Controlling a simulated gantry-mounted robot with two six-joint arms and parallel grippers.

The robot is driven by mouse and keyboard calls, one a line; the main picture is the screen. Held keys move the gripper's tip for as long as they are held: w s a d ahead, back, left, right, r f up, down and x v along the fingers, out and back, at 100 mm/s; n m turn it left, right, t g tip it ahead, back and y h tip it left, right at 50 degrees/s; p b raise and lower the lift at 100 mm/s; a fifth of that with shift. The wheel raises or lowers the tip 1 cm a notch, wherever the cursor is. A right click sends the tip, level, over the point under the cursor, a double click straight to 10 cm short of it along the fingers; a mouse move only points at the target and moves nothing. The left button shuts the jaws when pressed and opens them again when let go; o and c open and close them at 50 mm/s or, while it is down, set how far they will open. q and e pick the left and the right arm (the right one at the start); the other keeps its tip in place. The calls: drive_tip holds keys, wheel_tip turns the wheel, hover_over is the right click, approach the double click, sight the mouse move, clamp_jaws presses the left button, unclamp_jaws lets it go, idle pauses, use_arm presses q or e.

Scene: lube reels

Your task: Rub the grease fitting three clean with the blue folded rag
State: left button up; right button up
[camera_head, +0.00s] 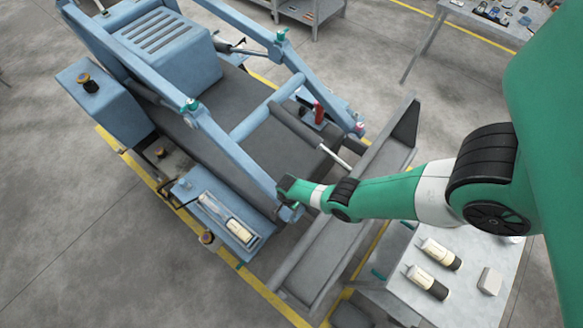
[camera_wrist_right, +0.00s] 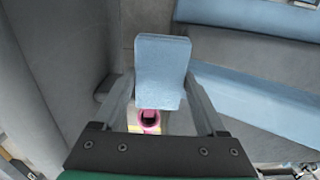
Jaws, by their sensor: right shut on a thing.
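My right gripper (camera_wrist_right: 160,100) is shut on the blue folded rag (camera_wrist_right: 163,62), which stands out between the two fingers in the right wrist view. A pink ring-like part with a dark centre (camera_wrist_right: 149,121) shows just below the rag, between the fingers; it may be a grease fitting, but I cannot tell which one. I cannot tell whether the rag touches it. In the head view my right gripper (camera_head: 291,207) is at the near end of the machine's blue lift arm (camera_head: 235,158), partly hidden by my wrist. My left gripper is not in view.
A grey bucket (camera_head: 338,235) lies across the front of the machine. A grey table (camera_head: 470,300) at the lower right carries two cream-and-black cylinders (camera_head: 428,282) and a pale block (camera_head: 490,281). A blue side tray (camera_head: 222,218) holds another cylinder. Open floor lies left.

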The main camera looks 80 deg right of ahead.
idle(0.3)
drive_tip(key=shift+s+a+p, duration=0.2)
drive_tip(key=shift+s+p, duration=0.1)
drive_tip(key=shift+s, duration=0.05)
drive_tip(key=shift+s+a+f+p, duration=0.1)
drive_tip(key=shift+s+a+p, duration=0.25)
drive_tip(key=shift+s, duration=0.35)
drive_tip(key=shift+w+d, duration=0.1)
drive_tip(key=shift+w, duration=0.1)
drive_tip(key=shift+w+d+b, duration=0.2)
drive_tip(key=shift+w+b, duration=0.15)
wheel_tip(320, 180, up, 7)
drive_tip(key=p, duration=0.7)
